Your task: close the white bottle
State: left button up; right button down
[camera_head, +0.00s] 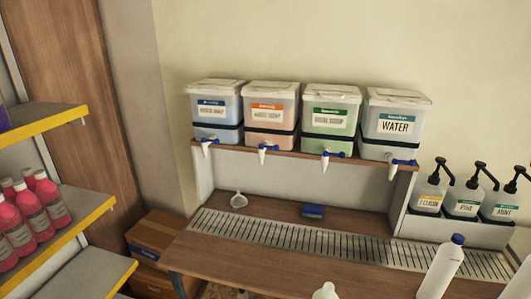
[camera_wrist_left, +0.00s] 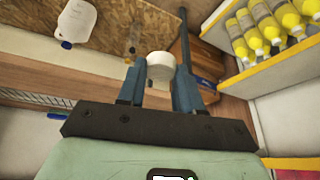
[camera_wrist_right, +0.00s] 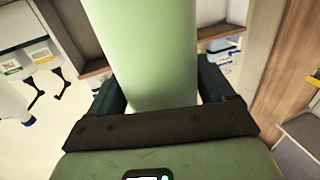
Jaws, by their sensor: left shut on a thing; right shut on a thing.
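In the left wrist view, my left gripper (camera_wrist_left: 158,85) is shut on a small round white cap (camera_wrist_left: 160,65). No bottle shows under or against this cap. In the right wrist view, my right gripper (camera_wrist_right: 161,95) is shut around the body of a pale, green-tinted white bottle (camera_wrist_right: 160,50). The bottle's top runs out of that view. In the head view, a pale bottle top (camera_head: 325,291) shows at the bottom edge, and the rest of it is cut off. It looks like the held bottle. Neither gripper shows in the head view.
A white bottle with a blue cap (camera_head: 441,267) stands right of the pale top. Dispenser drums (camera_head: 398,124) line the shelf above. Pump bottles (camera_head: 467,196) stand at right.

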jog(key=shift+w+a+r, duration=0.1)
jog(key=shift+r, duration=0.05)
jog(key=w+a+f+n+g+y, duration=0.1)
jog(key=a+f+n+g+y, duration=0.1)
jog(key=a+n+y, duration=0.2)
jog(key=w+a+f+n+g+y, duration=0.1)
jog(key=a+n+g+y, duration=0.1)
jog(key=a+n+y, duration=0.2)
jog(key=a+y, duration=0.3)
jog(key=a, duration=0.2)
jog(key=shift+a+f+y, duration=0.2)
jog(key=shift+f+y, duration=0.1)
jog(key=shift+f, duration=0.1)
